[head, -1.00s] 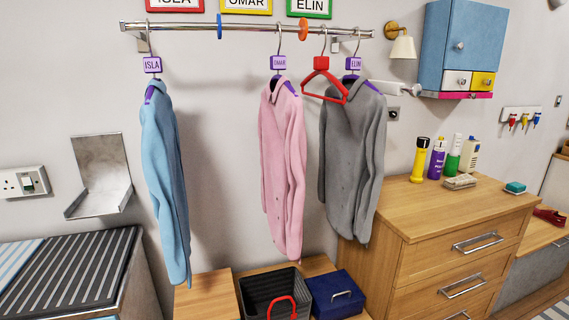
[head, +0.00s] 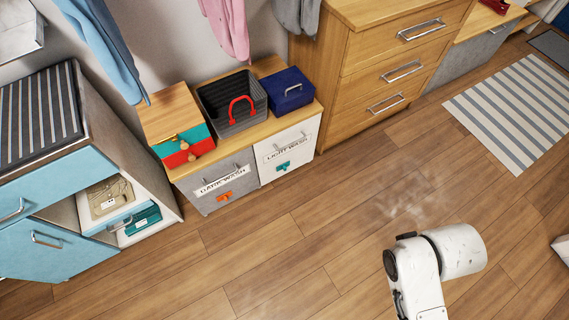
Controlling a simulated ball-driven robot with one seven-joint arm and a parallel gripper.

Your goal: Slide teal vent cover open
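I cannot make out a vent cover with certainty in the head view. Teal items in view are a teal drawer front (head: 184,139) on a small wooden box, a teal piece (head: 283,166) on the front labelled LIGHT WASH, and a teal item (head: 143,220) on the low shelf inside the blue cabinet. My white arm shows at the lower right, above the bare floor and away from all of these. Its fingertips do not show, so I cannot see whether my gripper holds anything.
The blue cabinet (head: 40,250) at left has an angled door. A wooden bench (head: 262,68) carries the wooden box (head: 168,110), a dark basket (head: 240,122) and a navy box (head: 290,92). A wooden chest of drawers (head: 385,60) stands right of it. The floor (head: 290,240) is clear.

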